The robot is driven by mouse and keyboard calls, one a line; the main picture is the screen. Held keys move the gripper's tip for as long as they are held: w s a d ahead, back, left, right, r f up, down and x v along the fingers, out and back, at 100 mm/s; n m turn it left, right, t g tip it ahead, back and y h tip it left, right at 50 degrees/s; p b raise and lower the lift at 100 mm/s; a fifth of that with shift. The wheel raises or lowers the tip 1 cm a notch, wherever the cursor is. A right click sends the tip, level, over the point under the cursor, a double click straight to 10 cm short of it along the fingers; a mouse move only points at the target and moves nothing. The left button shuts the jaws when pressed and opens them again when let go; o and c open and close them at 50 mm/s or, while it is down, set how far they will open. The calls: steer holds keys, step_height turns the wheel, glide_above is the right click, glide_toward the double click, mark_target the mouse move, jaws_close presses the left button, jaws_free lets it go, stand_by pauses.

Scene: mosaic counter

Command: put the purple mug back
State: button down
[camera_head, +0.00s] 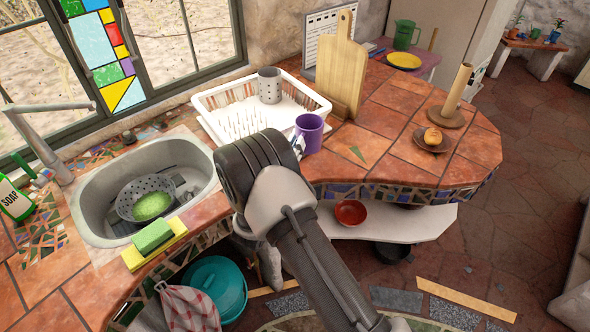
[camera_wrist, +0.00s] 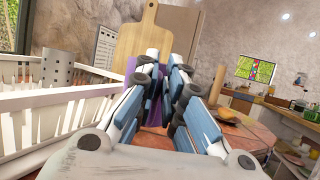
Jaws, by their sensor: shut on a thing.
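The purple mug (camera_head: 309,132) is upright at the front right corner of the white dish rack (camera_head: 322,100), in front of the wooden cutting board. My gripper (camera_head: 297,143) reaches it from the near side and is mostly hidden behind my wrist in the head view. In the wrist view, the fingers of my gripper (camera_wrist: 163,80) are closed on the purple mug (camera_wrist: 131,66), which is mostly hidden behind them. I cannot tell whether the mug touches the counter or is lifted.
A grey utensil holder (camera_head: 269,85) stands in the rack. The cutting board (camera_head: 342,65) stands upright behind the mug. A plate with a bun (camera_head: 432,138) and a paper-towel holder (camera_head: 455,95) are to the right. The tiled counter (camera_head: 385,125) between is mostly clear. The sink (camera_head: 185,158) is left.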

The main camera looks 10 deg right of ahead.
steer(key=shift+f+b, duration=0.9)
steer(key=shift+f, duration=2.35)
steer(key=shift+f, duration=0.2)
steer(key=c, duration=1.7)
jaws_free()
